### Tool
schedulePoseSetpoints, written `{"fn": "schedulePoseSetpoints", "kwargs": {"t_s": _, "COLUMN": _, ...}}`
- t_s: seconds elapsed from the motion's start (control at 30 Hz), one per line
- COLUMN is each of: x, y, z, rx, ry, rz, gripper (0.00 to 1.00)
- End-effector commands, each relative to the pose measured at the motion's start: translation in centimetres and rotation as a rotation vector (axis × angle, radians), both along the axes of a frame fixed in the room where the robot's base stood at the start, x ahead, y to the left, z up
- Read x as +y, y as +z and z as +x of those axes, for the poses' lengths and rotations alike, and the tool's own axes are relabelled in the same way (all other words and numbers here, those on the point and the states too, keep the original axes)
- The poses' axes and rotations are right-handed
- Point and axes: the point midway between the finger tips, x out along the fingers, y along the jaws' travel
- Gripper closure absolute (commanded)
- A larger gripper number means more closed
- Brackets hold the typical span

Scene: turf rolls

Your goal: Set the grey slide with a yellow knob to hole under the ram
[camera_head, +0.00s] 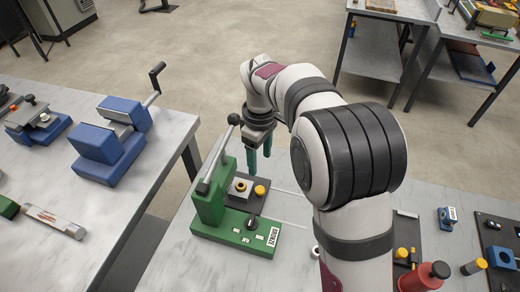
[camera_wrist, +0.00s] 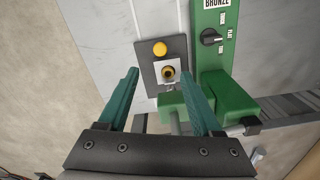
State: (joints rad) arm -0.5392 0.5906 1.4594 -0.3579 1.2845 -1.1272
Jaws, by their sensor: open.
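The grey slide (camera_head: 262,206) is a dark plate beside the green press (camera_head: 212,207). Its yellow knob (camera_head: 260,190) stands at the right in the head view and at the far end in the wrist view (camera_wrist: 160,48). A pale square block with a yellow-ringed hole (camera_head: 241,188) sits on the slide, close to the press's green head; it also shows in the wrist view (camera_wrist: 168,72). My gripper (camera_head: 259,158) is open and empty above the slide. In the wrist view its teal fingers (camera_wrist: 160,72) spread either side of the slide. The ram itself is not clearly visible.
The press has a long lever with a black knob (camera_head: 234,119), a black dial (camera_head: 252,223) and a BRONZE label (camera_head: 273,237). A blue device (camera_head: 110,143) stands on the left table. A red cylinder (camera_head: 425,276) and small parts lie at the right.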

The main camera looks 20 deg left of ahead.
Motion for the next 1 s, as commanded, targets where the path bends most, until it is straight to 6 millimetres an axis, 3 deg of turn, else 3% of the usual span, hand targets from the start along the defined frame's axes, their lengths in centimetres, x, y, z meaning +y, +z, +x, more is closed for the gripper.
{"fn": "schedulePoseSetpoints", "kwargs": {"t_s": 0.1, "x": 0.0, "y": 2.1, "z": 0.1, "rx": -0.002, "ry": 0.001, "rz": 0.000, "gripper": 0.34}}
{"fn": "schedulePoseSetpoints", "kwargs": {"t_s": 0.2, "x": 0.0, "y": 2.9, "z": 0.0, "rx": 0.000, "ry": 0.000, "rz": 0.001, "gripper": 0.34}}
{"fn": "schedulePoseSetpoints", "kwargs": {"t_s": 0.5, "x": -0.2, "y": 3.0, "z": -0.1, "rx": 0.003, "ry": 0.002, "rz": 0.008, "gripper": 0.34}}
{"fn": "schedulePoseSetpoints", "kwargs": {"t_s": 0.7, "x": -4.9, "y": 2.1, "z": -1.6, "rx": -0.035, "ry": 0.020, "rz": 0.299, "gripper": 0.34}}
{"fn": "schedulePoseSetpoints", "kwargs": {"t_s": 0.8, "x": -6.4, "y": 1.8, "z": -1.7, "rx": -0.092, "ry": 0.002, "rz": 0.369, "gripper": 0.34}}
{"fn": "schedulePoseSetpoints", "kwargs": {"t_s": 0.87, "x": -6.4, "y": 1.1, "z": -1.7, "rx": -0.102, "ry": -0.001, "rz": 0.380, "gripper": 0.34}}
{"fn": "schedulePoseSetpoints", "kwargs": {"t_s": 1.0, "x": -5.0, "y": -2.0, "z": -1.5, "rx": -0.097, "ry": 0.002, "rz": 0.379, "gripper": 0.34}}
